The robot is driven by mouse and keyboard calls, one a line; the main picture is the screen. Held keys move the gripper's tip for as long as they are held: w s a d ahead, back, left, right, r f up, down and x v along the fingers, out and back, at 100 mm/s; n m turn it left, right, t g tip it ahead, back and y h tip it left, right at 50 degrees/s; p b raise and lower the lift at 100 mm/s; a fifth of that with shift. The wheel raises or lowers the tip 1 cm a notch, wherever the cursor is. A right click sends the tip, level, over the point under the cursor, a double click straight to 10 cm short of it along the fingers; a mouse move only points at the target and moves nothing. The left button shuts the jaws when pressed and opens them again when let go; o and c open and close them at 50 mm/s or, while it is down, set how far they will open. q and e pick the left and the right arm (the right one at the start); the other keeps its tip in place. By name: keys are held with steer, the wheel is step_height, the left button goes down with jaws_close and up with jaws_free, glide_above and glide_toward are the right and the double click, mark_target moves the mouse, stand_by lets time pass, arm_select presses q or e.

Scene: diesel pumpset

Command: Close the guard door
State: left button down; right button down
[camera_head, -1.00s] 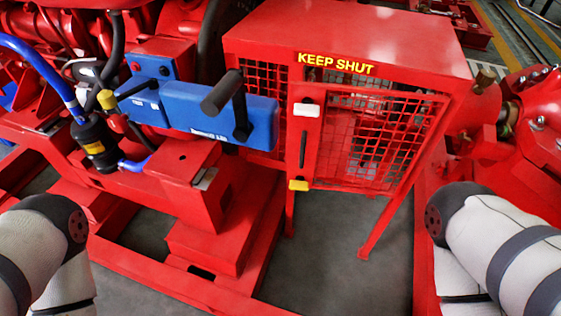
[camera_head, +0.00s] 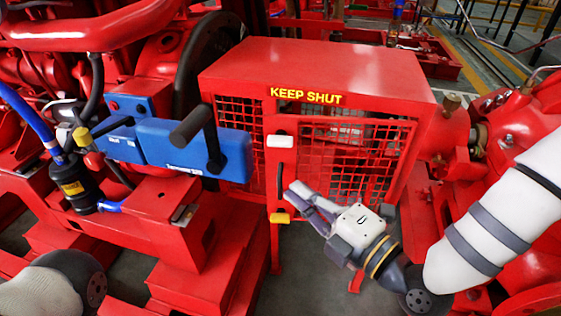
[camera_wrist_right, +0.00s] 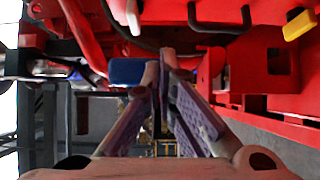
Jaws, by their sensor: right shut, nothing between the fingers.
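The guard door (camera_head: 352,160) is a red mesh panel in the front of the red guard box under the yellow words KEEP SHUT. A red strip at its left carries a white block (camera_head: 280,141), a dark upright handle (camera_head: 280,180) and a yellow block (camera_head: 280,217). I cannot tell how far the door stands from its frame. My right gripper (camera_head: 299,200) is shut and empty, in front of the door's lower left part, close to the yellow block. In the right wrist view its fingers (camera_wrist_right: 160,72) come together with nothing between them. My left gripper is out of view.
A blue box (camera_head: 195,148) with a dark lever (camera_head: 208,135) stands left of the guard. Red machinery (camera_head: 500,130) stands right of the guard, beside my right arm. Red base rails (camera_head: 190,230) run along the lower left. A little grey floor shows below the guard.

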mark_target(280, 174)
steer(key=b+x, duration=0.1)
steer(key=x, duration=0.4)
steer(key=shift+w+a+f, duration=0.15)
steer(key=shift+w+a, duration=0.15)
steer(key=w+b, duration=0.1)
steer(key=w, duration=0.3)
steer(key=shift+w+d, duration=0.2)
steer(key=shift+w, duration=0.2)
steer(key=w+h+p, duration=0.1)
steer(key=w+m+t+p, duration=0.1)
steer(key=w+h+p, duration=0.1)
steer(key=w, duration=0.1)
steer(key=shift+r+m+t+h, duration=0.25)
steer(key=shift+m+t+h, duration=0.05)
steer(key=shift+m, duration=0.1)
steer(key=shift+w+d+m+h, duration=0.2)
steer(key=shift+w+m+h, duration=0.1)
steer(key=shift+w, duration=0.25)
